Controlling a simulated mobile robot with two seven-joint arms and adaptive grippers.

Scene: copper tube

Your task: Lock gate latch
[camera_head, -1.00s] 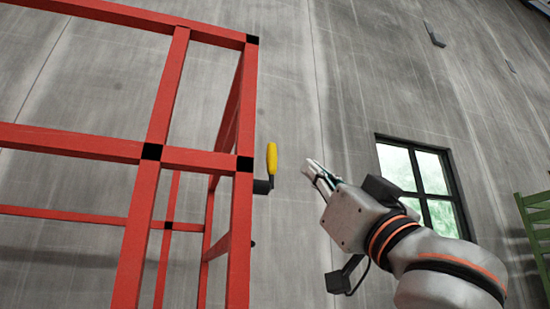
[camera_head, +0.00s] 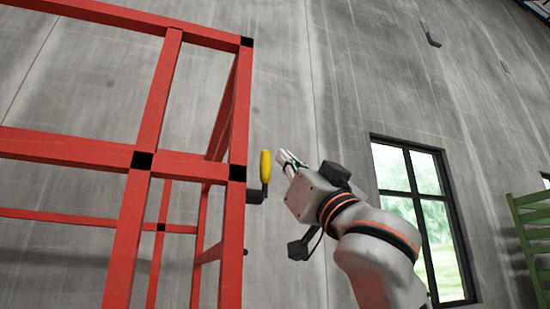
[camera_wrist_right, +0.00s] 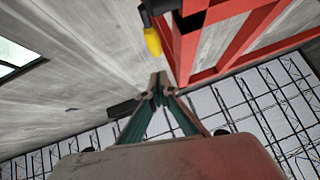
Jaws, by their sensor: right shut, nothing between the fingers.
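The red gate frame (camera_head: 130,215) fills the left half of the head view. Its latch has a yellow handle (camera_head: 265,166) on a dark bracket (camera_head: 256,195) at the frame's right edge, and the handle stands nearly upright. In the right wrist view the yellow handle (camera_wrist_right: 152,41) shows above and slightly left of the fingertips. My right gripper (camera_head: 282,156) is just right of the handle, apart from it in the head view. Its fingertips meet in the wrist view (camera_wrist_right: 158,77), shut and empty. My left gripper is in neither view.
A grey concrete wall (camera_head: 340,60) stands behind the frame. A dark-framed window (camera_head: 425,210) and a green rack (camera_head: 530,235) are at the right. Open space lies above the right arm.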

